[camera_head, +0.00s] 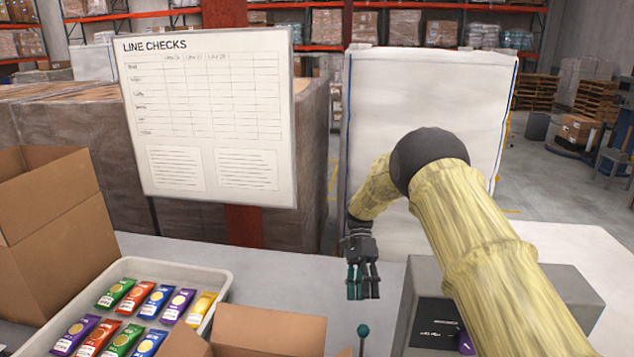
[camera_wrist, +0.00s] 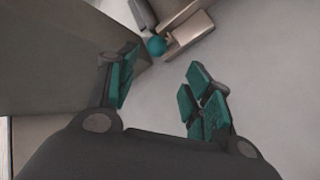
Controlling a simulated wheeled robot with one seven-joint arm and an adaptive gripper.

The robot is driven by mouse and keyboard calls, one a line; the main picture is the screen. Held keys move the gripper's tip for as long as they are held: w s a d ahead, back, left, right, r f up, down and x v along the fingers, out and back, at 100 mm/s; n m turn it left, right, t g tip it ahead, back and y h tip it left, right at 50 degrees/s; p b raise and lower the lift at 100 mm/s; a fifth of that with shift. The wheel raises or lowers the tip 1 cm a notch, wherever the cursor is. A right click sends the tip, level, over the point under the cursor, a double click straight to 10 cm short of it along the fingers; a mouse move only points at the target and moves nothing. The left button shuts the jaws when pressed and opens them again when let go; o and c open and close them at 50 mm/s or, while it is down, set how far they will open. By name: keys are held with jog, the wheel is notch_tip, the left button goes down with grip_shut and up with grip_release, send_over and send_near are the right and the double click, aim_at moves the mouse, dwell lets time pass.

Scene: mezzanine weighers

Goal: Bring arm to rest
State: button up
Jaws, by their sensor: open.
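My gripper (camera_head: 363,287) hangs pointing down over the grey table, left of the grey machine (camera_head: 540,272), with its teal-padded fingers apart. Nothing is between them. My arm, in a yellow sleeve, reaches in from the lower right and bends at a dark round joint.
A tray (camera_head: 222,296) of colourful packets stands at left beside an open carton (camera_head: 45,232). Another carton (camera_head: 270,335) is at front. A teal ball-topped knob (camera_head: 363,331) stands near my gripper. A purple packet (camera_head: 465,343) is at the machine. A checks board (camera_head: 212,117) stands behind.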

aim_at(363, 327)
jog(key=x, duration=0.9)
dwell(0.3)
jog(key=a+v, duration=0.1)
jog(key=v, duration=1.1)
jog(key=x, duration=0.8)
jog(key=d+x, duration=0.1)
jog(key=x, duration=0.3)
jog(key=shift+s+f, duration=0.1)
jog(key=shift+s+a+r+p, duration=0.1)
jog(key=shift+s+r+p, duration=0.15)
jog(key=shift+r+p, duration=0.35)
jog(key=shift+s+a+r+p, duration=0.1)
jog(key=shift+s+p, duration=0.1)
jog(key=shift+s, duration=0.2)
jog(key=shift+s+r+p, duration=0.15)
jog(key=shift+s+p, duration=0.05)
jog(key=shift+s, duration=0.2)
jog(key=shift+a, duration=0.1)
